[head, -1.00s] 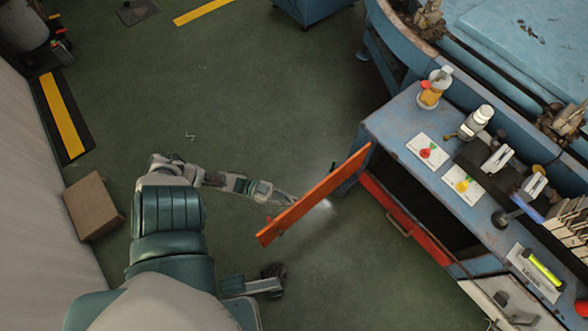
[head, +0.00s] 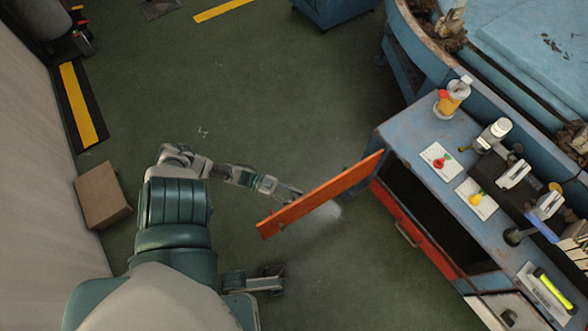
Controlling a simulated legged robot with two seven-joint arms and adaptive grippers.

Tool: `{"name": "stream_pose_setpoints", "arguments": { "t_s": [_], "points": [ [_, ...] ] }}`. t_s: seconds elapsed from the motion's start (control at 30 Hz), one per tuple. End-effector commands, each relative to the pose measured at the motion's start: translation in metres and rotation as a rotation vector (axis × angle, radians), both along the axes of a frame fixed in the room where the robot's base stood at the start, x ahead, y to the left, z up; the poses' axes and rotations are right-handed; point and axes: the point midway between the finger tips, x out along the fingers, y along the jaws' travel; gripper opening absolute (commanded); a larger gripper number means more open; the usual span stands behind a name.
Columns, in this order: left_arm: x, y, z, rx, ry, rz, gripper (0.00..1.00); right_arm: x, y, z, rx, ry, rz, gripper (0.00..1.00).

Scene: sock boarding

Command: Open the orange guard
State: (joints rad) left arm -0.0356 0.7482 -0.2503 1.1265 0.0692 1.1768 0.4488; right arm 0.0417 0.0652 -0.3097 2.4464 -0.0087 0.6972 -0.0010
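The orange guard (head: 325,190) is a long, flat panel seen nearly edge-on. The guard partly hides the fingers, so contact and finger opening cannot be told.
A red drawer front with a handle (head: 408,234) lies below the opening. Bottles (head: 453,97), small cards (head: 440,157) and tools stand on the bench. A cardboard box (head: 103,196) is by the left wall.

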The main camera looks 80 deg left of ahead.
Motion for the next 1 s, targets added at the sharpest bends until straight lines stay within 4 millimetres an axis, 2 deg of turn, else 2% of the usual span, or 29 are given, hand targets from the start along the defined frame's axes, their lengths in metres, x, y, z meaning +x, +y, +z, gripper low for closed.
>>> {"name": "stream_pose_setpoints", "arguments": {
  "t_s": [0.17,0.27,0.7,0.83,1.0],
  "points": [
    [0.000,0.002,0.000,0.000,-0.002,0.002,0.37,-0.001,-0.001,0.000,0.004,0.002,-0.003,0.40],
    [-0.006,0.006,0.000,0.001,0.000,0.003,0.37,-0.002,-0.001,0.000,0.003,0.000,-0.003,0.40],
    [-0.082,0.054,-0.001,0.001,0.002,0.003,0.37,-0.002,-0.001,0.001,0.002,-0.001,-0.001,0.40],
    [-0.095,0.062,-0.001,0.001,0.002,0.002,0.37,-0.002,-0.001,0.001,0.001,-0.002,-0.001,0.40],
    [-0.101,0.066,-0.001,0.001,0.001,0.001,0.37,-0.002,-0.001,0.001,0.001,-0.002,-0.001,0.40]
  ]
}}
